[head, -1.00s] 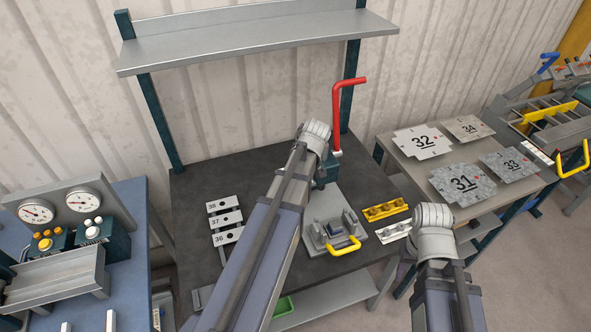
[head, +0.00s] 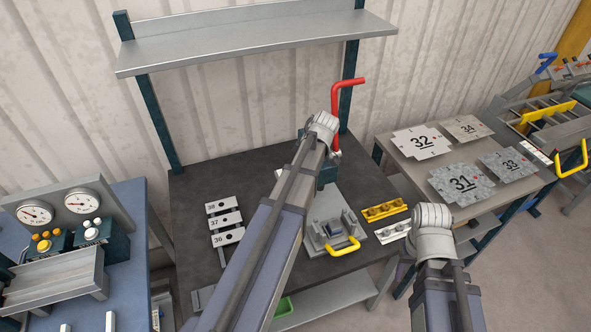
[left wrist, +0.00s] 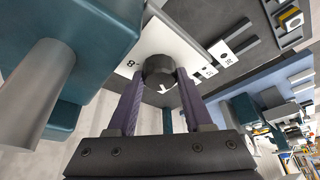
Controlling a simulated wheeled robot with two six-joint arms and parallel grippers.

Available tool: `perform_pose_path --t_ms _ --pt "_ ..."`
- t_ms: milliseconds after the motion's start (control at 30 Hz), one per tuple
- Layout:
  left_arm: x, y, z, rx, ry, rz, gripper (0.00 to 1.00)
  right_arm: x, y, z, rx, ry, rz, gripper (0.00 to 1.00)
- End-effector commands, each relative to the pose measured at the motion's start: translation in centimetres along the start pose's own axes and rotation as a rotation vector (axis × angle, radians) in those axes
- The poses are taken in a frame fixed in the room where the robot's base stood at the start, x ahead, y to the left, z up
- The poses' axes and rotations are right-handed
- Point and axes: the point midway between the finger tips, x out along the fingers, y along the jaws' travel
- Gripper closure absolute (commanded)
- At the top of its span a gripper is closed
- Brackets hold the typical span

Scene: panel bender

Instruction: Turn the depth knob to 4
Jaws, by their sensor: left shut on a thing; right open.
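The depth knob (left wrist: 160,70) is a dark round knob with a white mark on its near side, seen in the left wrist view. It sits in front of a white dial plate (left wrist: 158,38) with an 8 at its left; the other dial figures are hidden or unreadable. My left gripper (left wrist: 162,82) has its two purple fingers on either side of the knob, shut on it. In the head view my left arm hides the knob and the fingers. My right gripper (head: 432,222) is open, apart from the bench, at the lower right; its fingers are barely visible.
A bender with a red lever (head: 340,105) stands at the back of the dark bench (head: 195,185). A fixture with a yellow handle (head: 343,246) and a yellow block (head: 385,210) lie right of my left arm. Numbered plates rest on the right table (head: 405,172).

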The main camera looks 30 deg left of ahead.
Motion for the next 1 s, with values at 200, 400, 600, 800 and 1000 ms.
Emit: perform_pose_path --t_ms 200,400,600,800,1000 --pt "0.0 -0.04 0.08 -0.005 -0.003 -0.002 1.0 0.01 0.0 0.0 0.0 0.0 0.0 0.5" --pt "0.01 -0.05 0.08 -0.004 -0.003 -0.002 0.46 0.01 0.0 0.0 0.0 0.0 0.0 0.5" --pt "0.01 -0.02 0.05 -0.003 -0.002 -0.002 0.23 0.01 0.0 0.0 0.0 0.0 0.0 0.5" --pt "0.01 -0.01 0.02 -0.003 -0.001 -0.001 0.19 0.01 0.0 0.0 0.0 0.0 0.0 0.5" --pt "-0.35 0.0 -0.03 -0.002 -0.001 -0.001 0.19 -0.34 0.03 0.02 0.0 0.0 0.0 0.5"
